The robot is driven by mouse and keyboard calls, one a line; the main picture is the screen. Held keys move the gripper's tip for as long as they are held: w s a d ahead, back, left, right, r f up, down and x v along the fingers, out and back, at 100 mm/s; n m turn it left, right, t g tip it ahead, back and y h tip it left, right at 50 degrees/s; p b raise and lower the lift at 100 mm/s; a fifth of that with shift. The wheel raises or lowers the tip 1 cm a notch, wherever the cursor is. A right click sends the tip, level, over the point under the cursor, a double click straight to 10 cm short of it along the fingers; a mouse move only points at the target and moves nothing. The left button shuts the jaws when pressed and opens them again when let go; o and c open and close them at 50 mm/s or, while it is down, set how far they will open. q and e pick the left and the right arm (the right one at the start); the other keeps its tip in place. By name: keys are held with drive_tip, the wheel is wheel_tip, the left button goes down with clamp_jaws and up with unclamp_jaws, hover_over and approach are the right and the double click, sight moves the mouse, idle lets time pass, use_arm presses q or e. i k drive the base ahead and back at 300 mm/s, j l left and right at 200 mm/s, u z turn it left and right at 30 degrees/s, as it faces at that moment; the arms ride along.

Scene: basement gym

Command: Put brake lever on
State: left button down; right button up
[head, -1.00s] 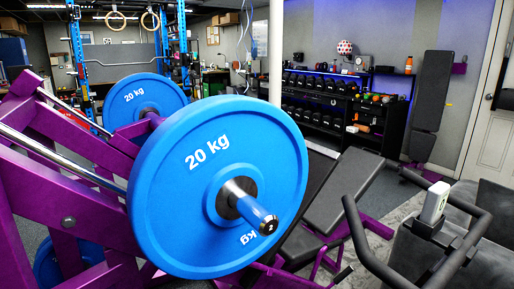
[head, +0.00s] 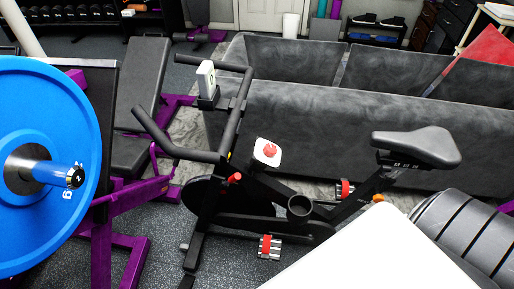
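A black exercise bike (head: 262,185) stands in the middle of the head view, with its handlebar at the left and its saddle (head: 416,147) at the right. A red knob (head: 268,151) sits on a small white plate on the bike's frame. A smaller red part (head: 235,178) shows lower on the frame, to its left. I cannot tell which of these red parts is the brake lever, or its position. Neither of my grippers is in view.
A purple weight machine with a blue plate (head: 45,120) fills the left edge. A black bench (head: 140,105) stands behind it. A grey sofa (head: 310,120) stands close behind the bike. Dark floor (head: 160,225) shows between the machine and the bike.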

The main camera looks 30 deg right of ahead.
sight(237, 176)
drive_tip(key=z, duration=0.75)
